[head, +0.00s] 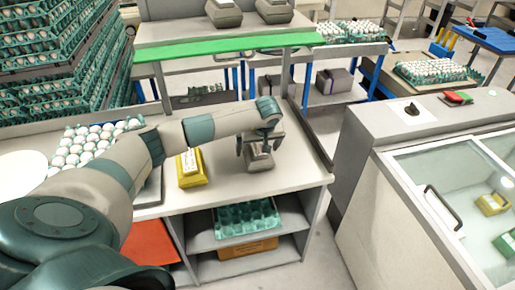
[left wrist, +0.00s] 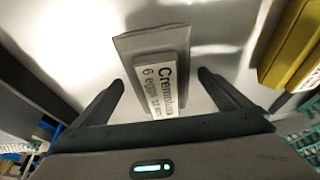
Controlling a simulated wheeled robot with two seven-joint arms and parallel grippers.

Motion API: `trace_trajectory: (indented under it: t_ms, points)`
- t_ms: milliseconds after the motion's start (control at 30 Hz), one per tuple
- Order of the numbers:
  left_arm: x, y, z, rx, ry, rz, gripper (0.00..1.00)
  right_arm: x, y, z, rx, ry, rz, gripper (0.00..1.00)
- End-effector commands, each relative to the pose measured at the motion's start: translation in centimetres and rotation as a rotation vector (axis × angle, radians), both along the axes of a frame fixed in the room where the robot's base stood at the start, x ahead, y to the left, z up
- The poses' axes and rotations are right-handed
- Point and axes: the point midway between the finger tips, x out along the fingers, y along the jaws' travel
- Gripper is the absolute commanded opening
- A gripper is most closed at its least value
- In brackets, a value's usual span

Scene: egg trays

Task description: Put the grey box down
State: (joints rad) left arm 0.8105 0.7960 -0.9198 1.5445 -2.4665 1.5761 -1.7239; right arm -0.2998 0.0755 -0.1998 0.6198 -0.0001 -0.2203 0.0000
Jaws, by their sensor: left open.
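The grey box (head: 260,159) sits on the white table top near its right end, below my left gripper (head: 258,142). In the left wrist view the grey box (left wrist: 152,70) has a white label reading "6 eggs" and lies between the two spread fingers (left wrist: 160,88). The left gripper is open, with a finger on each side of the box and a visible gap to both. My right gripper is not in either view.
A yellow box (head: 191,169) stands on the table left of the grey box. A tray of white eggs (head: 95,145) is farther left. A shelf below holds a green tray (head: 246,218). A glass-topped cabinet (head: 440,190) stands to the right, across a gap.

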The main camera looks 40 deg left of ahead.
Motion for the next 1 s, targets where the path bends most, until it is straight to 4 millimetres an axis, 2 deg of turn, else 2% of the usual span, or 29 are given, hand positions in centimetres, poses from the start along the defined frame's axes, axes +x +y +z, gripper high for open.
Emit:
trace_trajectory:
  t_ms: [267, 700, 1000]
  points:
    - [-0.5, -0.8, 2.3, 0.0, -0.003, -0.002, 0.97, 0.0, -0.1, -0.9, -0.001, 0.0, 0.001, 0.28]
    - [-2.1, -3.1, 9.2, 0.0, -0.004, -0.001, 0.97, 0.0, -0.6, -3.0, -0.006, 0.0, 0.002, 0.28]
    - [-2.7, -3.7, 11.1, 0.001, 0.001, 0.0, 0.97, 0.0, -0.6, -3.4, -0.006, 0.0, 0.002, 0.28]
